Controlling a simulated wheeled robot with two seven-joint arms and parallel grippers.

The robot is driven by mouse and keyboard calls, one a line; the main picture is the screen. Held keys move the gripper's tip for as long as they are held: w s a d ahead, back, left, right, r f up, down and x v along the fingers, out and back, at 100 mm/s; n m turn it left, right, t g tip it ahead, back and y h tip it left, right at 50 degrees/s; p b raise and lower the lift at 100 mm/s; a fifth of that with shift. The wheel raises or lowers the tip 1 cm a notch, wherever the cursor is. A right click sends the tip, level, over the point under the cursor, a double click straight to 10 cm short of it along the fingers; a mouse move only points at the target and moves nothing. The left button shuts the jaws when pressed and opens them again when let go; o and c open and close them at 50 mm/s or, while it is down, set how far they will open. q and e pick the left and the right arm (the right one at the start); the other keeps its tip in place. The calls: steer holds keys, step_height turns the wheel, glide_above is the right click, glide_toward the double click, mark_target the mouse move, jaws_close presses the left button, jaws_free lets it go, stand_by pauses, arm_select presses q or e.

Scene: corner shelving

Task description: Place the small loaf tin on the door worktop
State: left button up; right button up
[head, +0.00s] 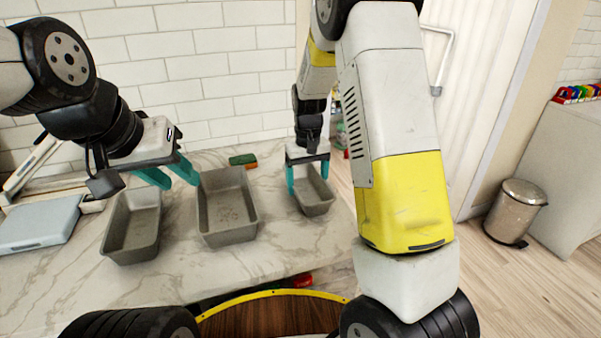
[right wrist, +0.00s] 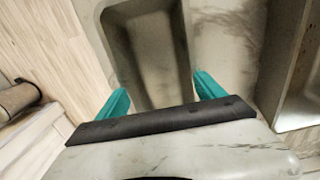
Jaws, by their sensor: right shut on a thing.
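A small grey loaf tin (head: 314,200) is at the right end of the marble worktop (head: 190,275). My right gripper (head: 308,185) is shut on this tin, with one teal finger on each side. The right wrist view shows the tin (right wrist: 150,60) between the two fingers (right wrist: 160,97). I cannot tell whether the tin touches the worktop. My left gripper (head: 178,174) is open and empty, with its fingers apart above the worktop between two other tins. Which surface is the door worktop is not clear; a grey unit (head: 568,170) stands right of the white door (head: 485,80).
A large grey tin (head: 227,232) stands left of the held tin, and another grey tin (head: 132,250) stands further left. A scale-like item (head: 40,225) is at far left. A metal bin (head: 514,212) stands on the floor by the grey unit, which bears a coloured rack (head: 577,93).

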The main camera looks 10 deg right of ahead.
mark_target(307, 195)
steer(key=shift+f, duration=0.2)
steer(key=o, duration=1.6)
step_height(307, 195, up, 12)
steer(key=s+d+r+t, duration=0.1)
steer(key=s+r+t, duration=0.1)
steer(key=s, duration=0.6)
steer(key=s+r+m+t+y, duration=0.1)
steer(key=s+r, duration=0.3)
steer(key=s, duration=0.4)
steer(key=s+d+r+t+y, duration=0.1)
steer(key=s+r+t, duration=0.2)
steer(key=s, duration=0.5)
steer(key=shift+d+r+m, duration=0.1)
steer(key=shift+d+m, duration=0.2)
steer(key=shift+d, duration=0.05)
